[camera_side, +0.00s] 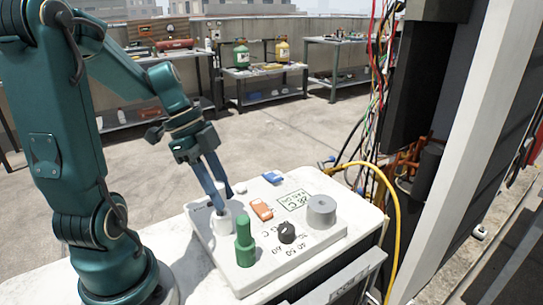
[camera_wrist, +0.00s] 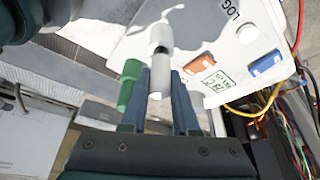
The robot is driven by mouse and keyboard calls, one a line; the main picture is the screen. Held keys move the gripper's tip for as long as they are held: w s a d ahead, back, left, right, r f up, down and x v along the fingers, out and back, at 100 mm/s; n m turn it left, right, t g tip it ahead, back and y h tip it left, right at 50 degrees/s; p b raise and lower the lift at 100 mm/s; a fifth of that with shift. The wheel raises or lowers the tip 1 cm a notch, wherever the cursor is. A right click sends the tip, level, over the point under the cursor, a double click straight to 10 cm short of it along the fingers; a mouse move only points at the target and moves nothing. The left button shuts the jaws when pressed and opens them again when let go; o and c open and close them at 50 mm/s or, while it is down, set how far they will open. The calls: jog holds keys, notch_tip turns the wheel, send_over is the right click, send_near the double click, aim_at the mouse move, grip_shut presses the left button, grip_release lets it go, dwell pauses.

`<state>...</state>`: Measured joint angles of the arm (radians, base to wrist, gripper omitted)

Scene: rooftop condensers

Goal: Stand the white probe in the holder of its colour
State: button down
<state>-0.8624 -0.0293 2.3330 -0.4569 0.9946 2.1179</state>
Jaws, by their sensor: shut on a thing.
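The white probe (camera_wrist: 158,82) is between the two fingers of my gripper (camera_wrist: 160,88) in the wrist view, and my gripper is shut on it. In the side view my gripper (camera_side: 220,200) points down at the white holder (camera_side: 222,224) at the panel's left side. The white holder also shows in the wrist view (camera_wrist: 161,36), just beyond the probe's far end, with a dark band between. I cannot tell whether the probe's tip is inside it. In the side view the fingers largely hide the probe.
A green probe or holder (camera_side: 245,245) stands close beside the white holder. A grey cylinder (camera_side: 321,211) stands at the panel's right. A yellow cable (camera_side: 397,225) hangs at the right.

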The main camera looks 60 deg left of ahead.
jog(key=shift+f, duration=0.6)
jog(key=c, duration=0.6)
grip_release()
jog(key=shift+v, duration=2.55)
